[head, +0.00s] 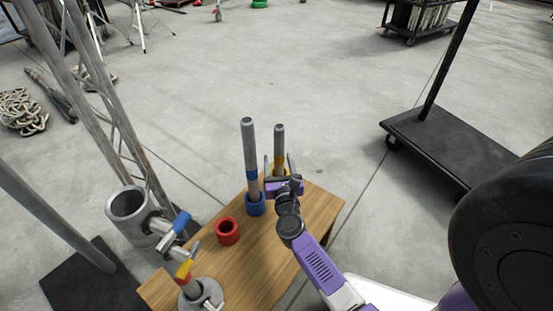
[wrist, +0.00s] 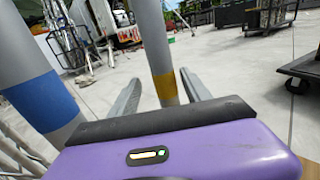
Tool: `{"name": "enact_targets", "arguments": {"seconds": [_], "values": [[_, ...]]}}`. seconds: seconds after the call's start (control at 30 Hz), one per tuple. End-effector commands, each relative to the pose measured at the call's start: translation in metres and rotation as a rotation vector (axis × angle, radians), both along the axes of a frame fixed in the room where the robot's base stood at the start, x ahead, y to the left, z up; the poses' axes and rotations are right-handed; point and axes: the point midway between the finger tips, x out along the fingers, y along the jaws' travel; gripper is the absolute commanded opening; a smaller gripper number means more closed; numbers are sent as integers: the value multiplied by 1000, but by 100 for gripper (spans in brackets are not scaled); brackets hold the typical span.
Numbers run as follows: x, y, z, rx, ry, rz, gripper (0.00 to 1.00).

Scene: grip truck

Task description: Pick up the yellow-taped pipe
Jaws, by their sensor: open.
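The yellow-taped pipe (head: 279,139) stands upright at the far end of the wooden table, grey with a yellow band low down. In the wrist view the pipe (wrist: 154,45) rises between my two fingers, its yellow tape (wrist: 165,87) at about finger height. My gripper (head: 278,166) is open, with one finger on each side of the pipe. A gap shows between the pipe and each finger in the wrist view. The pipe's lower end is hidden behind my gripper.
A blue-taped pipe (head: 249,145) stands in a blue ring holder (head: 256,204) just left of my gripper. An empty red holder (head: 228,231) sits on the wooden table (head: 265,255). Metal stand parts (head: 128,204) crowd the left. A black cart (head: 440,140) stands right.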

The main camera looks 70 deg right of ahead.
Motion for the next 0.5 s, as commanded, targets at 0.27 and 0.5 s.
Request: {"name": "enact_targets", "arguments": {"seconds": [0.27, 0.5], "values": [[13, -33, -2, -3, -1, -3, 56], [25, -52, -2, -2, 2, 1, 56]]}}
